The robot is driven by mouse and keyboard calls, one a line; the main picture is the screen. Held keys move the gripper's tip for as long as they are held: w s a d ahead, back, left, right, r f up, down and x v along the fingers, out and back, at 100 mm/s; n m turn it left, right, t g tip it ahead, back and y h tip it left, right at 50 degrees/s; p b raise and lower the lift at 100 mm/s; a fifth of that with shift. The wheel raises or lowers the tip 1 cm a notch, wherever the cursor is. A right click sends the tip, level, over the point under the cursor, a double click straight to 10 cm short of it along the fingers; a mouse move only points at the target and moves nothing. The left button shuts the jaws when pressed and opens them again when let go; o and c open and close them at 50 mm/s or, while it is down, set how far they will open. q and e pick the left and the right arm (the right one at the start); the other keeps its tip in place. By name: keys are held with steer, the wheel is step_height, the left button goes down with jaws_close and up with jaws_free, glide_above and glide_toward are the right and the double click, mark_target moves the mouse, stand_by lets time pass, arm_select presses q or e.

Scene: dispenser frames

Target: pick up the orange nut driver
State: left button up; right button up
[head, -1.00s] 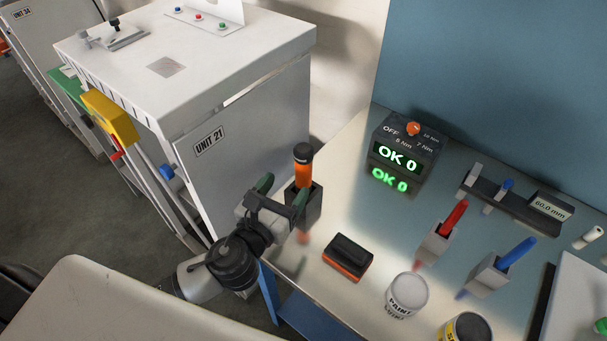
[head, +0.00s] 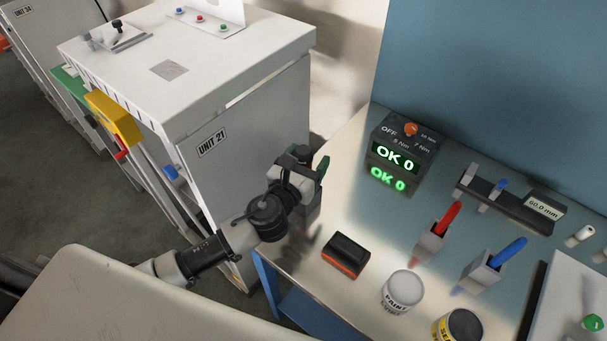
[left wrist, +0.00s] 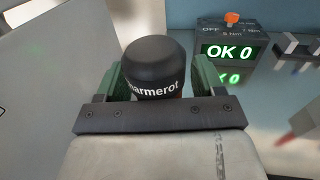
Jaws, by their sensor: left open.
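The orange nut driver stands upright in a dark grey holder (head: 313,208) at the left edge of the metal bench. In the head view my left gripper (head: 305,164) covers nearly all of it, and its orange part is hidden. In the left wrist view its black cap with white lettering (left wrist: 155,70) sits between the two green fingers of my left gripper (left wrist: 158,80). The left gripper is open, with one finger on each side of the cap. I cannot tell if either finger touches it. My right gripper is not in view.
A torque display reading OK 0 (head: 395,152) stands behind and right of the holder. A black and orange block (head: 345,255) and a paint can (head: 402,291) lie nearer. Red (head: 447,217) and blue (head: 508,251) tools stand in holders. A white cabinet (head: 225,130) is left.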

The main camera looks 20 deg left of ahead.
arm_select(q)
steer(key=c, duration=1.1)
steer(key=shift+r, duration=0.15)
